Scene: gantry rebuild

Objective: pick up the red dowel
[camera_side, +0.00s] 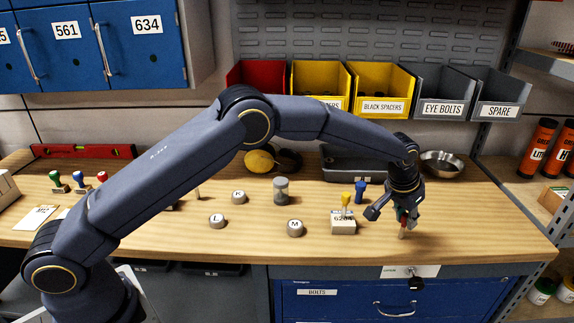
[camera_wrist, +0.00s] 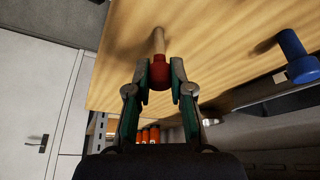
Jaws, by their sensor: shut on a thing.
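The red dowel (camera_wrist: 158,76) has a red head and a pale wooden shaft. In the wrist view, my gripper (camera_wrist: 161,72) is shut on its red head, one finger on each side. The wooden shaft points away from the gripper towards the bench top. In the side view, my gripper (camera_side: 404,217) is low over the right front of the bench, with the dowel's pale shaft (camera_side: 402,234) below it. The shaft looks close to upright. I cannot tell whether its tip touches the wood.
A blue dowel (camera_side: 361,191) and a pale block (camera_side: 343,223) bearing a yellow-headed piece stand left of my gripper. A grey tray (camera_side: 352,175) and a metal bowl (camera_side: 441,164) are behind. The bench's front edge is close; the bench to the right is clear.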

